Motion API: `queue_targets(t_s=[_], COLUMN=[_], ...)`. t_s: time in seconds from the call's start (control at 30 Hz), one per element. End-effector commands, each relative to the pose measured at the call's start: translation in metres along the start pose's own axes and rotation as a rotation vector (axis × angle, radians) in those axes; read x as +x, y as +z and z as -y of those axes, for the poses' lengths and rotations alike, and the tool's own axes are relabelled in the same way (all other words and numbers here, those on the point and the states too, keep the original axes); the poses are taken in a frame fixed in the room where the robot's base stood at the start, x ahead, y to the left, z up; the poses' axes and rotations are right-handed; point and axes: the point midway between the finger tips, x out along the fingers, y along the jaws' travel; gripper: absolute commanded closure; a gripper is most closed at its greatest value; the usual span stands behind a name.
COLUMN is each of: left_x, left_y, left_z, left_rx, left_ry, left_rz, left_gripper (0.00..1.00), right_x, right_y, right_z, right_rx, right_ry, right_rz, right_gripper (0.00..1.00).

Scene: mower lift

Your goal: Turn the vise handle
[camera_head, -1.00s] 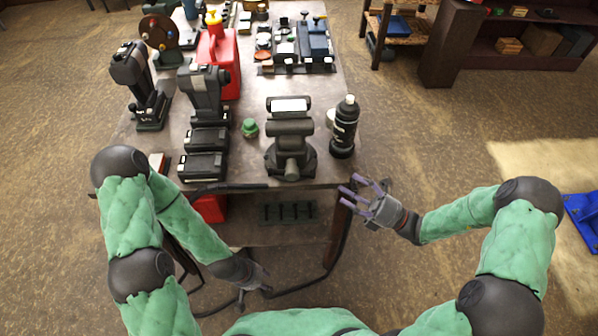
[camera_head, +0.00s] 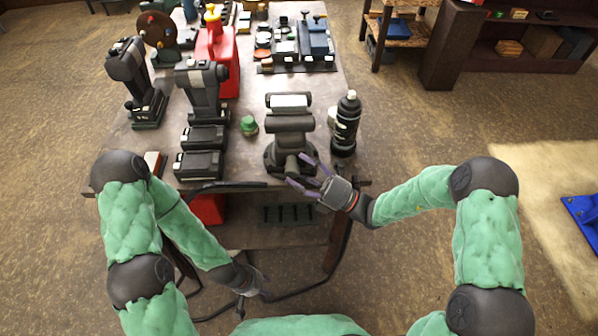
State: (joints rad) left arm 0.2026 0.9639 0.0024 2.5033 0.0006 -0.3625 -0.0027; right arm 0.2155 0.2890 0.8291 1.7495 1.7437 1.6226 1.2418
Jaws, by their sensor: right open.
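The dark grey vise (camera_head: 289,128) stands upright near the front edge of the workbench (camera_head: 247,165), with a pale top face. Its front screw end points toward me; the handle is hard to make out there, partly behind my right gripper. My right gripper (camera_head: 299,171) is open, its purple-grey fingers spread at the vise's front lower end. I cannot tell whether they touch it. My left gripper (camera_head: 250,299) hangs low in front of the bench, away from the vise; its fingers are small and dark.
A black bottle (camera_head: 346,125) stands close right of the vise. A small green object (camera_head: 249,125) is at its left. Black battery packs (camera_head: 200,164), power tools and a red canister (camera_head: 217,60) fill the left side. A dark cable hangs below the bench's front edge.

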Motion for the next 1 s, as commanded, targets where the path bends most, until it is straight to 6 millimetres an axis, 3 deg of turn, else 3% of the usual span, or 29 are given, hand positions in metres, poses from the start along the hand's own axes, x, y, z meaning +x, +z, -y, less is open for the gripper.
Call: queue_targets(t_s=[0.33,0.53,0.83,1.0], left_x=[0.000,0.000,-0.003,-0.014], left_y=[0.000,0.000,0.000,0.001], left_z=[0.000,0.000,-0.001,-0.005], left_rx=[0.000,0.000,0.000,0.000], left_ry=[0.000,0.000,0.000,0.000], left_rz=[0.000,0.000,0.000,0.000], left_gripper=[0.60,0.60,0.60,0.60], right_x=[0.003,0.003,0.004,0.005], right_y=[0.000,0.001,0.004,0.007], right_z=[0.000,0.000,-0.002,-0.005], right_rx=[0.000,-0.001,-0.009,-0.024], right_ry=[0.000,0.001,-0.003,-0.030], right_rz=[0.000,0.001,0.000,-0.017], right_gripper=[0.35,0.92,0.92,0.92])
